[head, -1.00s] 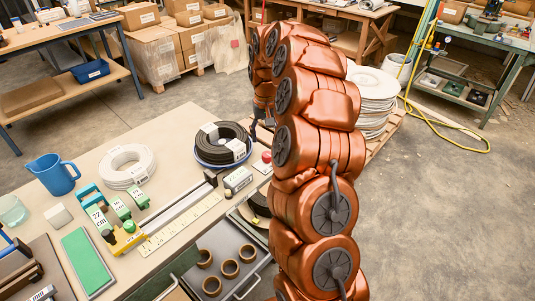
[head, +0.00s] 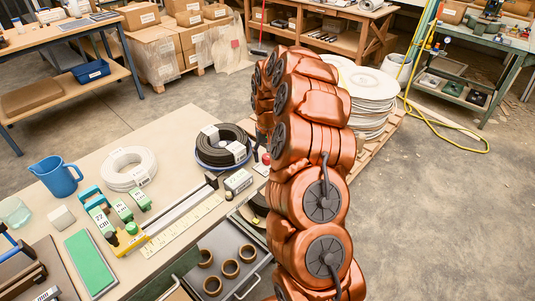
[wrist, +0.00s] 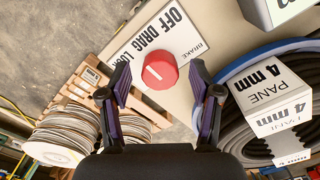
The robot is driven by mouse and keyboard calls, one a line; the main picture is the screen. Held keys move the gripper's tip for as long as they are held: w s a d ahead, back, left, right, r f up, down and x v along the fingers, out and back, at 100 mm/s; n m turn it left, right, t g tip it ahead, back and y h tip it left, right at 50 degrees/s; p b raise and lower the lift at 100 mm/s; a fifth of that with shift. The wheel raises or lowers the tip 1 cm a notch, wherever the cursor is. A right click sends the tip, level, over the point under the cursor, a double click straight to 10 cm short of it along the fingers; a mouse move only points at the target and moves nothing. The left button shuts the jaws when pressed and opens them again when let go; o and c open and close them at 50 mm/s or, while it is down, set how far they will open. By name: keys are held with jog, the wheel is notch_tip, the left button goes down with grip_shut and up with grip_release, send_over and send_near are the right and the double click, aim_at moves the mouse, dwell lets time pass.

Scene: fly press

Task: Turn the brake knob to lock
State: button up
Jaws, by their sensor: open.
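The red brake knob (wrist: 160,71) shows in the wrist view, with a short white mark on its face. It sits on a white label plate (wrist: 185,40) printed OFF, DRAG, LOCK and BRAKE. The mark slants toward the upper left; I cannot tell which word it meets. My gripper (wrist: 159,78) is open, one finger on the left of the knob and one on the right, with visible gaps on both sides in the picture. In the head view the red knob (head: 266,158) shows beside my arm, which hides my gripper.
A dark coil (head: 222,143) with a "PANE 4 mm" tag (wrist: 270,95) lies close to the knob, on the right in the wrist view. Stacked white reels (head: 368,97) stand on a wooden pallet behind my arm. The floor at the right is open.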

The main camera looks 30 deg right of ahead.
jog(key=c, duration=1.1)
jog(key=shift+c, duration=0.2)
jog(key=shift+n+b, duration=0.3)
jog(key=shift+b, duration=0.05)
jog(key=n+b, duration=0.2)
jog(key=n, duration=0.1)
jog(key=shift+w, duration=0.1)
jog(key=n+b, duration=0.1)
jog(key=n, duration=0.4)
jog(key=o, duration=1.1)
